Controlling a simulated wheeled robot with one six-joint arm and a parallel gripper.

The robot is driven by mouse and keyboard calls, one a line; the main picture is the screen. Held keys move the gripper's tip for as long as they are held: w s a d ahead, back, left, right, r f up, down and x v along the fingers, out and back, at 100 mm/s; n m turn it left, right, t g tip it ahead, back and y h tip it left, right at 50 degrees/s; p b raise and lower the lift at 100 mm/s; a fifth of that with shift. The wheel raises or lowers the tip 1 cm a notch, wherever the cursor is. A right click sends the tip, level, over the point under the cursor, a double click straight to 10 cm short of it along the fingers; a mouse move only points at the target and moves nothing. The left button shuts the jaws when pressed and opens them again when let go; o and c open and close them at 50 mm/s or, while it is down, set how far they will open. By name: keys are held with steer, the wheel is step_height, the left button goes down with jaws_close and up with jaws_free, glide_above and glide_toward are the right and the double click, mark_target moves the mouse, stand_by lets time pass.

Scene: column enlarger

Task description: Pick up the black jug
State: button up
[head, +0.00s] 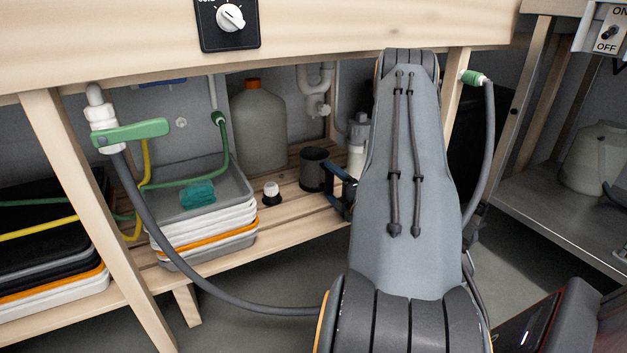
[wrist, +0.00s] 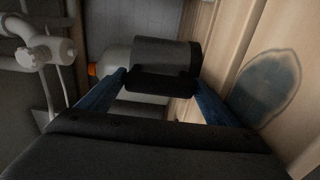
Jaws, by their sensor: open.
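The black jug (head: 313,168) stands upright on the slatted wooden shelf under the counter, in the middle of the head view. In the wrist view the jug (wrist: 168,52) lies sideways in the picture, straight ahead of my gripper (wrist: 160,80). My gripper is open, with one blue finger toward each side of the jug. In the head view my gripper (head: 332,178) is at the jug's right side, partly hidden by my arm. I cannot tell whether the fingers touch the jug.
A large grey bottle with an orange cap (head: 258,130) stands behind the jug to the left. A small white-capped bottle (head: 271,193) is left of it. Stacked trays (head: 208,235) stand further left. White pipes (head: 313,95) hang behind. A wooden post (head: 455,85) stands right of my arm.

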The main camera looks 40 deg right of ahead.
steer(key=shift+x, duration=0.85)
steer(key=c, duration=1.6)
step_height(320, 180, up, 10)
steer(key=p, duration=0.5)
steer(key=o, duration=1.1)
steer(key=c, duration=1.2)
